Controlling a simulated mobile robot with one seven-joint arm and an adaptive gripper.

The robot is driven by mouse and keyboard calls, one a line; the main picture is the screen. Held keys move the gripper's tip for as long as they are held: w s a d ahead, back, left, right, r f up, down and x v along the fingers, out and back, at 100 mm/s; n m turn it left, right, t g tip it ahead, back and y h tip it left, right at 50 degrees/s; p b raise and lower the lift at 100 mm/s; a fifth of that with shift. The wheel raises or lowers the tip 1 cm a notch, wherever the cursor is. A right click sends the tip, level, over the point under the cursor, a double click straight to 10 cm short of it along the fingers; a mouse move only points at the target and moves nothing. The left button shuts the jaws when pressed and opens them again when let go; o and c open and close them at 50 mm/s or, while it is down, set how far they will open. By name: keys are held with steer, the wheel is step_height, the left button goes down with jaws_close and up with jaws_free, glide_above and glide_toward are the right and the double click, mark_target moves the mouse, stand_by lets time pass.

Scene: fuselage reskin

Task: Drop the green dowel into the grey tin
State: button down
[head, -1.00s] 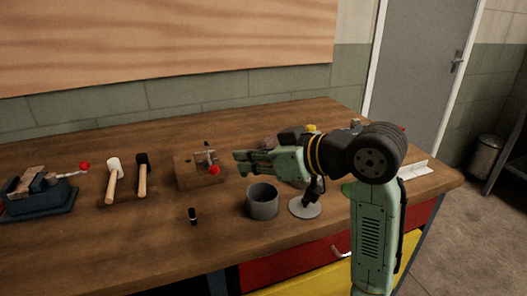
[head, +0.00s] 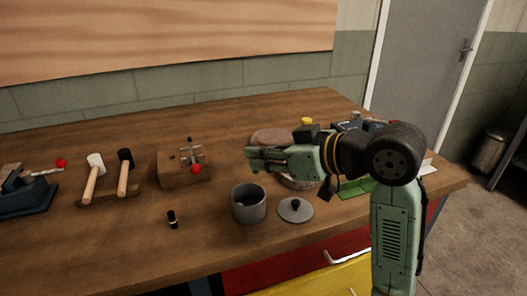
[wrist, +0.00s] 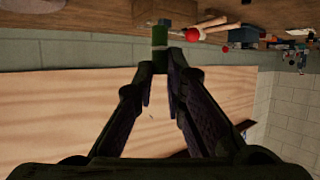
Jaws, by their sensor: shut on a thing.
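The grey tin (head: 249,207) stands upright and open-topped near the front of the wooden bench in the head view. My gripper (head: 252,160) is behind and above it in that picture, pointing left; its height over the tin is hard to judge. In the wrist view my gripper (wrist: 159,62) is shut on the green dowel (wrist: 160,36), which sticks out past the fingertips with a dark band on it. The dowel is hard to make out in the head view.
A grey disc with a black knob (head: 295,210) lies right of the tin. A small black cylinder (head: 172,219) stands to its left.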

steer(key=shift+f+b, duration=0.3)
steer(key=shift+f, duration=0.5)
steer(key=c, duration=1.6)
jaws_free()
steer(key=shift+o, duration=0.2)
steer(key=v, duration=1.2)
